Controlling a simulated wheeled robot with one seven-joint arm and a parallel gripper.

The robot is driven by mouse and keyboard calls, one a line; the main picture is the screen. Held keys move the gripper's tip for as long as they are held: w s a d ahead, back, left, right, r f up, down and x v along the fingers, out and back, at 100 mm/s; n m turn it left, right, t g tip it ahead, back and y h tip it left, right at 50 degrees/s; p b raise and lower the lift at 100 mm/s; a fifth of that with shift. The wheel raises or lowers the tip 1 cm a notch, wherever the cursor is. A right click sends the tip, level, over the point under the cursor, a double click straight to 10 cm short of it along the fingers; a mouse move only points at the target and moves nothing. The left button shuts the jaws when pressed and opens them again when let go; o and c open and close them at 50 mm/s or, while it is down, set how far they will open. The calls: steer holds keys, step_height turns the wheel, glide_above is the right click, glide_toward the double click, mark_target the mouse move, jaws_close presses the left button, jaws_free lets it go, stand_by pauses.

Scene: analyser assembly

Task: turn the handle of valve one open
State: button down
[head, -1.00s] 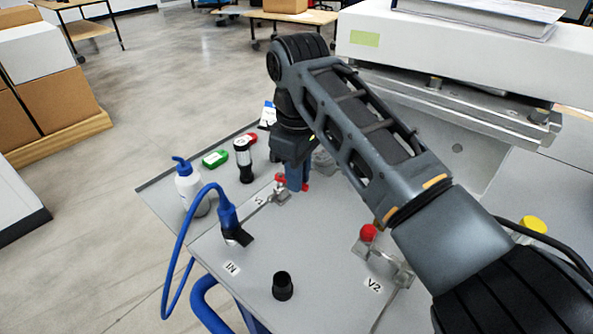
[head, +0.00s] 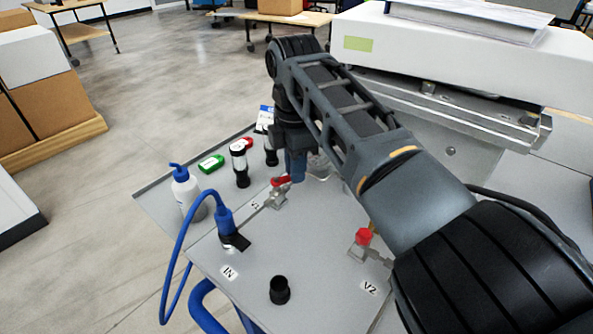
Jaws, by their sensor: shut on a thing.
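Valve one (head: 275,199) is a small metal valve with a red handle (head: 281,181), beside a label that is only partly readable. My gripper (head: 296,168) points down at the handle's right end, its blue fingers shut on the red handle. The fingertips and the gripped end of the handle are partly hidden behind the fingers and arm. The visible red part sticks out to the left of the fingers, above the valve body.
A second valve with a red handle (head: 363,237) stands near the V2 label (head: 369,288). A white-topped machine (head: 460,60) is behind.

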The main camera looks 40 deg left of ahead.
steer(key=n, duration=0.2)
steer(key=a+n+b, duration=0.2)
steer(key=n, duration=0.1)
steer(key=shift+w+n, duration=0.3)
stand_by(0.4)
steer(key=c, duration=1.1)
jaws_free()
steer(key=shift+r, duration=3.9)
